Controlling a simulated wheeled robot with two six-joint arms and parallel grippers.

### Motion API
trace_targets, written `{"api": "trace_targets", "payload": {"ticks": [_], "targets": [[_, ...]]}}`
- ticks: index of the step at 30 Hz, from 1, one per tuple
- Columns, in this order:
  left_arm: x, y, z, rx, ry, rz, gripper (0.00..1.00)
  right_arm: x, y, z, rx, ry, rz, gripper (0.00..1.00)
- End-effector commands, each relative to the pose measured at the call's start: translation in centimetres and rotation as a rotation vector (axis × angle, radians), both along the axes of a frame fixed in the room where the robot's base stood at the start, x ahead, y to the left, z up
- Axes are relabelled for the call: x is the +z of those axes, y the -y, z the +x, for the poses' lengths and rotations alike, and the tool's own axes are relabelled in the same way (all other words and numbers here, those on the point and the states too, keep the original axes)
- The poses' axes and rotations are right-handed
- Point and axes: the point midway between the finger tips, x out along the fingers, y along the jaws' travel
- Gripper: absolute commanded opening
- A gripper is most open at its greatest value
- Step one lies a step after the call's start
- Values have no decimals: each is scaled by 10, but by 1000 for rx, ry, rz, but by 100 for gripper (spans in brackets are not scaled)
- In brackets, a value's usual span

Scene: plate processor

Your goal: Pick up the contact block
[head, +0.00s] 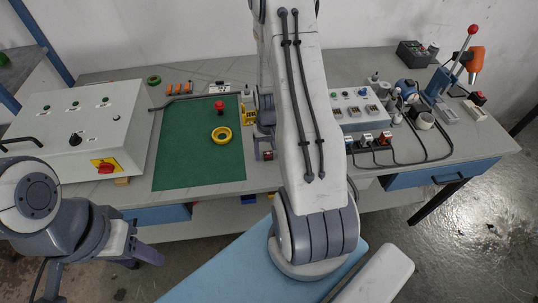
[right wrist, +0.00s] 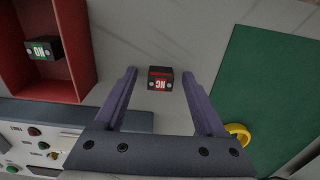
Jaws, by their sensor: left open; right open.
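A small black block with a red face marked NC (right wrist: 160,84) lies on the grey bench top. In the right wrist view it appears between the fingers of my right gripper (right wrist: 159,76), with a gap on each side. The gripper is open and empty; its height above the block is hard to tell. A second black block with a green face marked NO (right wrist: 42,49) lies in a red bin (right wrist: 83,40). In the head view a small dark and red block (head: 268,155) shows beside my right arm. My left gripper (head: 150,257) is open and empty, in front of the bench.
A green mat (head: 180,160) holds a yellow ring (head: 221,135) and a red button (head: 219,105). A white control box (head: 75,125) stands left. A button panel (head: 357,108), cables and a lever press (head: 440,80) stand right. My right arm hides the bench's middle.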

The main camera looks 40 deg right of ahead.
Motion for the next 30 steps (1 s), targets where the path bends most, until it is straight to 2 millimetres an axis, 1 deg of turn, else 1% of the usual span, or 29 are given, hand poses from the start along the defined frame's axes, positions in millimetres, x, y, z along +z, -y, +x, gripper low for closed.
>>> {"api": "trace_targets", "payload": {"ticks": [1,2,3,5,6,7,16,20,23,26,27,30], "targets": [[0,0,0,0,0,0,50,0,0,0,0,0,0,69],[0,0,0,0,0,0,50,0,0,0,0,0,0,57],[0,0,0,0,0,0,50,0,0,0,0,0,0,42],[0,0,0,0,0,0,50,0,0,0,0,0,0,19],[0,0,0,0,0,0,50,0,0,0,0,0,0,4],[0,0,0,0,0,0,50,0,0,0,0,0,0,0],[0,0,0,0,0,0,50,1,0,0,0,0,0,0],[-2,0,0,0,0,0,50,7,0,0,0,1,-1,0],[-4,0,0,0,0,0,50,18,0,1,0,3,-2,0],[-7,0,0,0,0,0,50,35,1,1,0,5,-3,0],[-8,0,0,0,0,0,50,43,1,1,0,6,-4,0],[-12,0,0,0,0,0,50,55,10,-24,-8,3,-2,0]]}}
